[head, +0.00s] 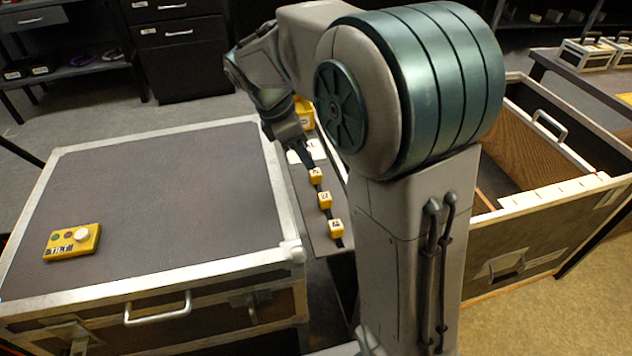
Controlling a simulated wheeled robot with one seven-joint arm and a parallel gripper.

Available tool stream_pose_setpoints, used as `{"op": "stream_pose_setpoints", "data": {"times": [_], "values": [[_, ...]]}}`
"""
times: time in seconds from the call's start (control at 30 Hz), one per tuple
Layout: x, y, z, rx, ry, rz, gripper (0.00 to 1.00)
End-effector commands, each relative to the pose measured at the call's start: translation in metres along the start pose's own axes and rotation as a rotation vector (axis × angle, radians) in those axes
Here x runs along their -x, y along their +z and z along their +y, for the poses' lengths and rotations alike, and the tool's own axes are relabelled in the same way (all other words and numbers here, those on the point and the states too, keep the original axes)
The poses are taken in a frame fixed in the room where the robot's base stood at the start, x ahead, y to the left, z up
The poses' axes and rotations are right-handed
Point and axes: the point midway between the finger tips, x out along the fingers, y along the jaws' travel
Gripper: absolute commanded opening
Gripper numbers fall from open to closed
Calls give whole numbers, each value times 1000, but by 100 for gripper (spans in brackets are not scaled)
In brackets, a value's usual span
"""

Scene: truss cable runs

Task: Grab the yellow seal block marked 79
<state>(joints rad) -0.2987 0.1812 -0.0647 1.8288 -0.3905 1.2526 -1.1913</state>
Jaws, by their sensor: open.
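Three small yellow blocks with white labels stand in a row on a narrow dark strip: a far block (316,176), a middle block (325,201) and a near block (336,229). The labels are too small to read surely, so I cannot tell which one is marked 79. My gripper (302,155) points down just beyond the far block, at the strip's far end. It is open and I see nothing held in it. My arm hides the area to the right of the strip.
A large flight case (160,180) with a yellow button box (72,242) stands left of the strip. Another yellow object (304,113) is partly hidden behind my gripper. Dark drawers (180,55) stand at the back.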

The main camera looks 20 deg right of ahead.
Motion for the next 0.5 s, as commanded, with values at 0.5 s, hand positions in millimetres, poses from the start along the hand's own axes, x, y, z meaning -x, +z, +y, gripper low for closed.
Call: {"op": "stream_pose_setpoints", "data": {"times": [0.5], "values": [[-54, -8, 4, 0, -2, 0, 51]]}}
